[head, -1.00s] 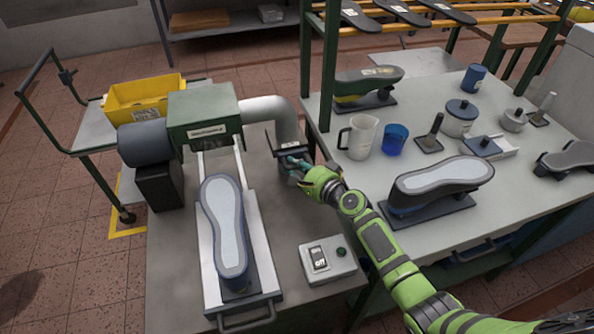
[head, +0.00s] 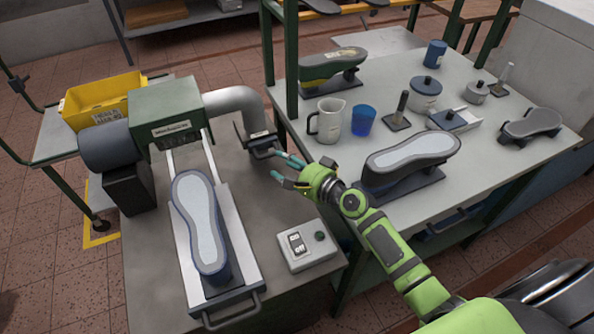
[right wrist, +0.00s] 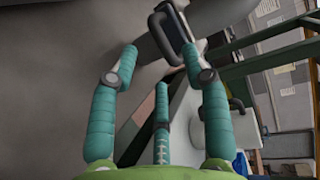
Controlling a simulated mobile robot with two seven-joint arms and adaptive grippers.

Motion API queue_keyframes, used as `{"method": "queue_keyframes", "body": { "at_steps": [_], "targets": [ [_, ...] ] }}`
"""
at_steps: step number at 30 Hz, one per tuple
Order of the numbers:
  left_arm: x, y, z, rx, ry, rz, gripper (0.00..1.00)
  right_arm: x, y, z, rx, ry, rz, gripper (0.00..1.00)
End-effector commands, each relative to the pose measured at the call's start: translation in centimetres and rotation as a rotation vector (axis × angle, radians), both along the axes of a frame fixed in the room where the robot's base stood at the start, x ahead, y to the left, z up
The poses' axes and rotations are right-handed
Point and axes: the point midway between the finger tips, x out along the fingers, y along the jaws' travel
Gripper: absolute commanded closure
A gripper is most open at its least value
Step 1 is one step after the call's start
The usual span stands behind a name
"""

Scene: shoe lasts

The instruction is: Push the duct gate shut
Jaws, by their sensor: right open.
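The duct gate (head: 259,136) is a dark plate-like fitting with a pale label, at the lower end of the grey duct pipe (head: 238,101) on the left bench. Its dark looped handle (head: 263,153) points toward the front. My right gripper (head: 279,166) is open and empty, just in front and to the right of the handle, with a small gap visible. In the right wrist view the handle (right wrist: 174,37) lies ahead of the spread teal fingers (right wrist: 160,62), nearer the right finger; contact cannot be told there. My left gripper is not in view.
The green-hooded machine (head: 167,112) and a shoe last (head: 202,220) on a slide lie left of the gate. A switch box (head: 306,246) sits in front of my gripper. The right table (head: 335,165) holds a jug (head: 329,121), a blue cup (head: 363,121) and another last (head: 412,156).

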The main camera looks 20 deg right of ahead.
Motion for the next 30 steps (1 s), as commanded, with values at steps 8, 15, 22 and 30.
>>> {"method": "queue_keyframes", "body": {
  "at_steps": [8,15,22,30],
  "targets": [
    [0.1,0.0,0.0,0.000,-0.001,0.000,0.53,-3.5,-1.5,0.8,-0.001,0.001,0.001,0.53],
    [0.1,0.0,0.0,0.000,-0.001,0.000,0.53,-3.9,-1.8,1.0,0.000,0.000,0.001,0.53],
    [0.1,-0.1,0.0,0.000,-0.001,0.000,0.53,-3.8,-1.7,1.0,-0.001,0.000,0.001,0.53],
    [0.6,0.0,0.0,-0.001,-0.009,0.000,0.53,-3.9,-1.8,0.9,-0.001,0.000,0.000,0.53]
  ]
}}
